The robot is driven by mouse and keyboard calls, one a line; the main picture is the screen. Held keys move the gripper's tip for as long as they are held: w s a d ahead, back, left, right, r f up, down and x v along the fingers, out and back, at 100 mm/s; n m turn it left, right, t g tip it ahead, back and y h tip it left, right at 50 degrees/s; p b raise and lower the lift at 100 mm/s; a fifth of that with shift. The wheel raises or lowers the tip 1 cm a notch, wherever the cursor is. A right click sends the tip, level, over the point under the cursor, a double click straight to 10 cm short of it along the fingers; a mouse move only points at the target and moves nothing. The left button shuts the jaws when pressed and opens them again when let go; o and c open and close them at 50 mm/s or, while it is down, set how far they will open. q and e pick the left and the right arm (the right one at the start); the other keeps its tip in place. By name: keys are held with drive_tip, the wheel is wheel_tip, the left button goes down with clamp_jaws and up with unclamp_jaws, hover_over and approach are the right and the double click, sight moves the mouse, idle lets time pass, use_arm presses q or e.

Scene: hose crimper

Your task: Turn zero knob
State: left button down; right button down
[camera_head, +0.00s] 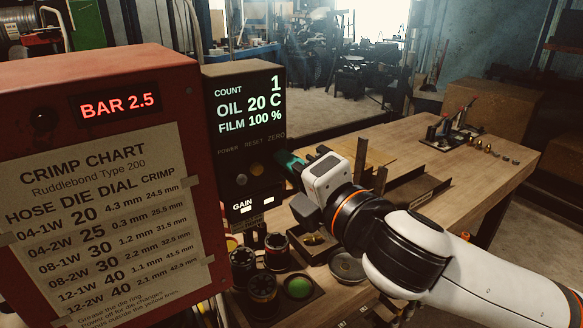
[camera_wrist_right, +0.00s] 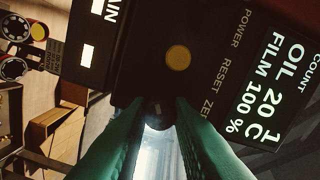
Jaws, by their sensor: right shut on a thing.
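The dark control box (camera_head: 228,165) has a lit readout with COUNT 1, OIL 20 C and FILM 100 %, and labels POWER, RESET and ZERO below it. My right gripper (camera_head: 288,160) reaches the box face under the ZERO label, with its green fingers at the panel. In the right wrist view the fingertips (camera_wrist_right: 160,103) are closed around a small dark zero knob (camera_wrist_right: 157,107), which is mostly hidden between them. The knob's pointer angle cannot be told. A round yellow button (camera_wrist_right: 178,57) sits beside it under RESET. My left gripper is not in view.
A red cabinet (camera_head: 205,130) with a crimp chart and a BAR 2.5 display stands at the left. A wooden bench (camera_head: 400,150) extends right, with small brass fittings (camera_head: 487,148).

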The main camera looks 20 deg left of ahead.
drive_tip(key=c, duration=1.6)
unclamp_jaws()
drive_tip(key=shift+o, duration=0.2)
drive_tip(key=shift+d, duration=0.1)
drive_tip(key=b+v, duration=0.5)
drive_tip(key=v, duration=0.7)
